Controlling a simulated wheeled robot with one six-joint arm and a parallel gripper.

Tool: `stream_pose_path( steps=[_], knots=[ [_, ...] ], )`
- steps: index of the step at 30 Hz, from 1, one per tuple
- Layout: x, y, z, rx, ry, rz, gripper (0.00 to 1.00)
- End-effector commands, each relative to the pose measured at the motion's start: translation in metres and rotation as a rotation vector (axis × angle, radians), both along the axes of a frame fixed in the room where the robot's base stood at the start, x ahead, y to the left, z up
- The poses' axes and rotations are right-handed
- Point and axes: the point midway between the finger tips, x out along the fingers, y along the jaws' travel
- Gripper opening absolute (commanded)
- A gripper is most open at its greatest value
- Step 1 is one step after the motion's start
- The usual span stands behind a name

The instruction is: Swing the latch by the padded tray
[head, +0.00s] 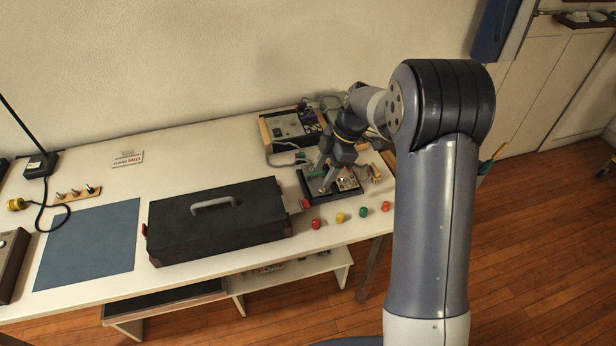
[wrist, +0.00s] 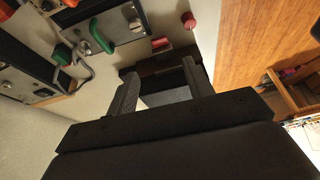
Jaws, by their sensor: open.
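My gripper (head: 328,181) hangs over a black tray-like panel (head: 309,190) on the right part of the table, and small fittings on the panel are partly hidden by it. In the wrist view my gripper (wrist: 158,72) is open, its two dark fingers apart with nothing held. A red piece (wrist: 160,42) lies beyond the fingertips. I cannot tell which part is the latch or which tray is padded.
A black case (head: 215,225) with a grey handle stands left of the panel. A red cap (head: 316,224), a yellow cap (head: 340,217) and others line the front edge. A grey control box (head: 290,125) stands behind.

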Motion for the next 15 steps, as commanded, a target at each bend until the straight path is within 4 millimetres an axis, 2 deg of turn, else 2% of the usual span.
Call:
stream_pose_path(
  steps=[5, 15],
  knots=[
    [-0.002, 0.008, -0.017, 0.003, 0.0, 0.009, 0.49],
    [-0.009, 0.03, -0.075, 0.002, 0.002, 0.007, 0.49]
  ],
)
